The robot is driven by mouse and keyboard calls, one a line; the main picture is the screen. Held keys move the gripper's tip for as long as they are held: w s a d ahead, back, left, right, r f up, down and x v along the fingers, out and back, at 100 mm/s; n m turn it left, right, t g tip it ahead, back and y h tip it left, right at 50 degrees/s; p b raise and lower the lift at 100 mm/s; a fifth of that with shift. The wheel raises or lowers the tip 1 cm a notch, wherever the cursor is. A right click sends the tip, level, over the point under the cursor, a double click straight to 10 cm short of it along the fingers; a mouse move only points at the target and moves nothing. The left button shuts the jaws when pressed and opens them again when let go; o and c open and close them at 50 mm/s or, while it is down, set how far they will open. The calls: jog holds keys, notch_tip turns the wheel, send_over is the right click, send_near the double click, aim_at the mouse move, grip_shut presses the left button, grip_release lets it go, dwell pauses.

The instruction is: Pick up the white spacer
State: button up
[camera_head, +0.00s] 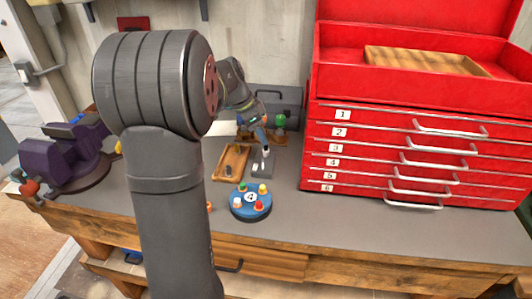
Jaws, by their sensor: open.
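My gripper (266,150) is small in the picture and points down over a grey plate (264,170) in the middle of the bench. A small white piece (255,166) shows at the plate's left edge, just below and left of my gripper. It may be the white spacer, but it is too small to tell for sure. My gripper is open; I cannot tell whether its fingers touch anything.
A wooden tray (233,152) holding a small dark piece lies left of the plate. A red tool chest (400,150) stands to the right, a purple vise (65,155) to the left, and a dark toolbox (290,100) behind. The bench's right front is clear.

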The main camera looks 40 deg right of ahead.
aim_at(266, 153)
jog(key=x, duration=0.6)
jog(key=shift+a+f, duration=0.2)
jog(key=shift+f, duration=0.2)
grip_shut()
